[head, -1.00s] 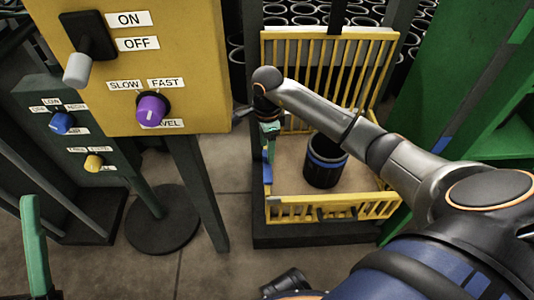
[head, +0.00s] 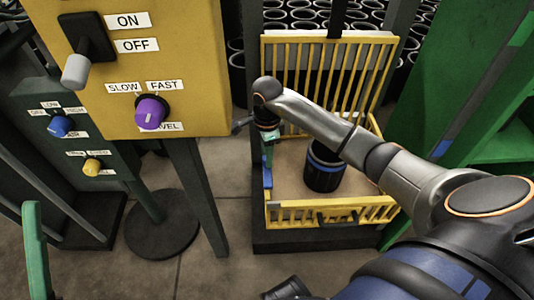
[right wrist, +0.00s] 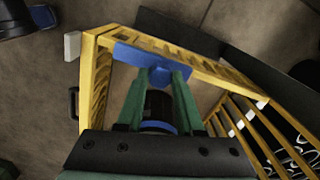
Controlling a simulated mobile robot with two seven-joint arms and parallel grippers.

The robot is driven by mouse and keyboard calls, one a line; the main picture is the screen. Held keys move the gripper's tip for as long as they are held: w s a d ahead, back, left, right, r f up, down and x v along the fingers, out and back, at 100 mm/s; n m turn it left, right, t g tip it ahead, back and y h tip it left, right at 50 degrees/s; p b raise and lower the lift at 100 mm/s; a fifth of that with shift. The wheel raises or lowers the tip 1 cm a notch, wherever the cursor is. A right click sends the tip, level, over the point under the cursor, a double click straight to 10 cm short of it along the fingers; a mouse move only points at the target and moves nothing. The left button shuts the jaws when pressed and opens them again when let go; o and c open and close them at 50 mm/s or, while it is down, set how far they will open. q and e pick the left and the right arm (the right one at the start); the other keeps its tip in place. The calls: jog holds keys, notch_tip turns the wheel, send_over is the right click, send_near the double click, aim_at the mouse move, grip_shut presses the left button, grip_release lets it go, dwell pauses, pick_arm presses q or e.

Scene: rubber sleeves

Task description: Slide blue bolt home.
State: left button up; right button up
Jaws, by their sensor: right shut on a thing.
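The blue bolt (head: 267,173) is on the left side of the yellow barred guard, near its front left corner. In the right wrist view the bolt (right wrist: 137,58) is a flat blue bar along the guard's top rail, with a small knob. My right gripper (head: 269,152) reaches down over it. Its green fingers (right wrist: 158,78) are shut on the bolt's knob. The bolt's far end is hard to make out. A green finger-like piece (head: 34,245) at the lower left looks like part of my left gripper; its opening cannot be seen.
A black cylinder with a blue band (head: 324,167) stands inside the yellow guard (head: 335,212). A yellow control panel (head: 190,60) with a lever and purple knob hangs at left. A green frame (head: 470,100) stands at right.

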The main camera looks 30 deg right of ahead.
aim_at(268, 182)
grip_shut()
dwell(0.8)
jog(key=s+a+p, duration=0.1)
jog(key=s+p, duration=0.1)
jog(key=s+a+p, duration=0.1)
jog(key=s, duration=0.1)
jog(key=shift+a+r+p, duration=0.1)
jog(key=shift+r+p, duration=0.1)
jog(key=shift+p, duration=0.15)
jog(key=shift+s+a, duration=0.2)
jog(key=shift+s+a+f, duration=0.1)
jog(key=shift+s+f, duration=0.05)
jog(key=shift+f, duration=0.1)
jog(key=o, duration=0.9)
grip_release()
jog(key=shift+o, duration=0.2)
